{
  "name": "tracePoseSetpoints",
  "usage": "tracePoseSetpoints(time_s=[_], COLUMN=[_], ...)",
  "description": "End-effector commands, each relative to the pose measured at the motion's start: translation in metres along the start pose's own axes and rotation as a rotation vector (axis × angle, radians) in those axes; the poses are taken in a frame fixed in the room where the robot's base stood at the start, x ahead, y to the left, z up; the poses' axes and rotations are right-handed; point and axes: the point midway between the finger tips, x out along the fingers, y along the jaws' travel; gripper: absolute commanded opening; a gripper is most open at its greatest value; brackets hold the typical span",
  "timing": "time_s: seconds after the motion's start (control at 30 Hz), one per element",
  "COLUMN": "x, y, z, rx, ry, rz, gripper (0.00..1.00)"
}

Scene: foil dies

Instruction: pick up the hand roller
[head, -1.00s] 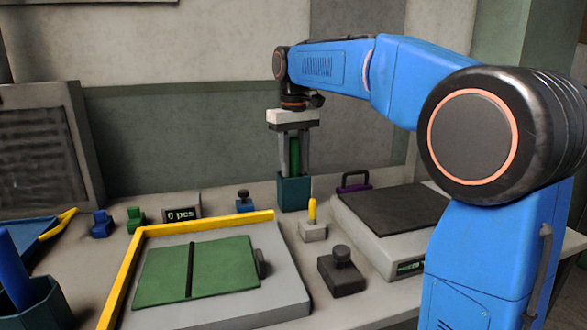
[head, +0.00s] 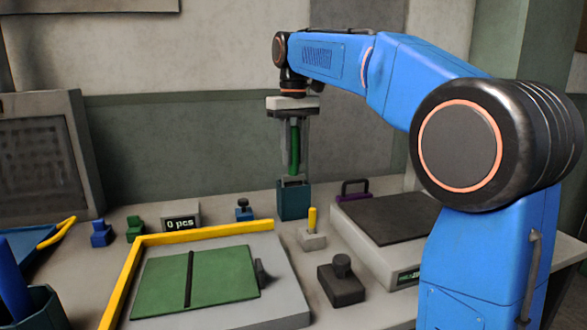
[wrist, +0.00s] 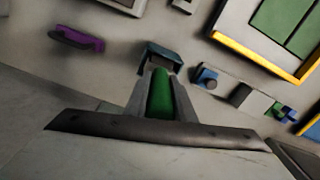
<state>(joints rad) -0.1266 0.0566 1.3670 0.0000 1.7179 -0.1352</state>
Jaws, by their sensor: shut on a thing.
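The hand roller (head: 294,140) shows a green upright handle with a grey part at its lower end. My gripper (head: 294,166) points down and is shut on the green handle, one finger on each side. The grey lower part sits at the mouth of the teal holder (head: 293,202); whether its bottom is still inside is hidden. In the wrist view the green handle (wrist: 160,95) lies between the fingers, with the teal holder (wrist: 152,52) beyond the tips.
A scale with a dark top (head: 385,217) and a purple-based handled block (head: 355,187) stand right of the holder. A yellow-pegged block (head: 312,238) and a dark knobbed weight (head: 341,282) are in front. A green mat on a grey board (head: 285,280) lies front left.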

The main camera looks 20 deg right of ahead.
Motion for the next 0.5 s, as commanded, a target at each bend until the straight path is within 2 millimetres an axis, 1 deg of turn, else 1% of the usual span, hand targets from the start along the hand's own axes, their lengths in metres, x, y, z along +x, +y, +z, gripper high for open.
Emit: tracePoseSetpoints(time_s=[0.03,0.2,0.5], x=[-0.009,-0.033,-0.062], y=[0.000,0.000,0.000], z=[-0.001,-0.001,-0.001], rx=[0.000,0.000,0.000], ry=[0.003,0.003,0.002], rz=[0.000,0.000,0.000], gripper=[0.00,0.00,0.00])
